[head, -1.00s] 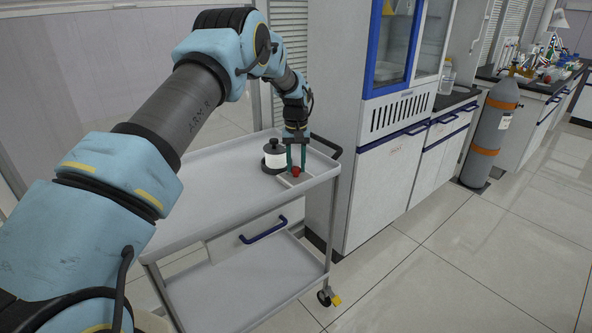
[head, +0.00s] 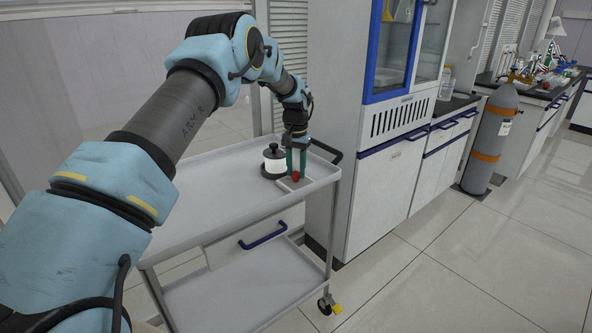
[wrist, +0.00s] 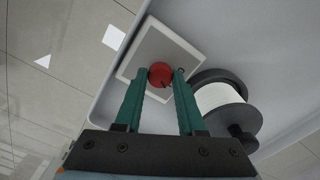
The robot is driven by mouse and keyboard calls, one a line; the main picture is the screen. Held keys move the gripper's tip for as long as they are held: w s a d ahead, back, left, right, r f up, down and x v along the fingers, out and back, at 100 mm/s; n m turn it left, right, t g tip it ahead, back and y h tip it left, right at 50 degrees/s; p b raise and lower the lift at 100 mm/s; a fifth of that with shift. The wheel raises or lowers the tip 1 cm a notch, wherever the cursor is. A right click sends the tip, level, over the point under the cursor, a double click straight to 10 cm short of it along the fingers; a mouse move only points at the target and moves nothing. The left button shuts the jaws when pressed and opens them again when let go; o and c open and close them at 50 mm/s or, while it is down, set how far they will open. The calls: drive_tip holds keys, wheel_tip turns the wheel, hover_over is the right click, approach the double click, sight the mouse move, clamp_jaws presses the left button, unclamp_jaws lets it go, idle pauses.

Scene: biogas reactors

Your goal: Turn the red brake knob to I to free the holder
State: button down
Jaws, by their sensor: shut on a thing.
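The red brake knob (head: 295,177) sits on a pale square plate (head: 285,185) on the cart top, near its right end. In the wrist view the red knob (wrist: 160,74) is between the tips of my green fingers, on the pale plate (wrist: 185,48). A dark mark shows on the knob's edge; I cannot read any letters around it. My gripper (head: 296,172) points down and is shut on the knob; it also shows in the wrist view (wrist: 162,77).
The grey cart top (head: 215,190) is clear to the left of the holder. A dark cart handle (head: 327,150) is just right of the gripper. A white cabinet (head: 385,185) with blue trim stands right of the cart. A grey gas cylinder (head: 490,135) stands farther right.

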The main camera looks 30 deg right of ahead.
sight(296, 173)
drive_tip(key=c, duration=0.5)
unclamp_jaws()
drive_tip(key=shift+r, duration=0.1)
wheel_tip(296, 173, up, 11)
drive_tip(key=b, duration=0.2)
drive_tip(key=shift+b, duration=0.3)
drive_tip(key=shift+f, duration=0.2)
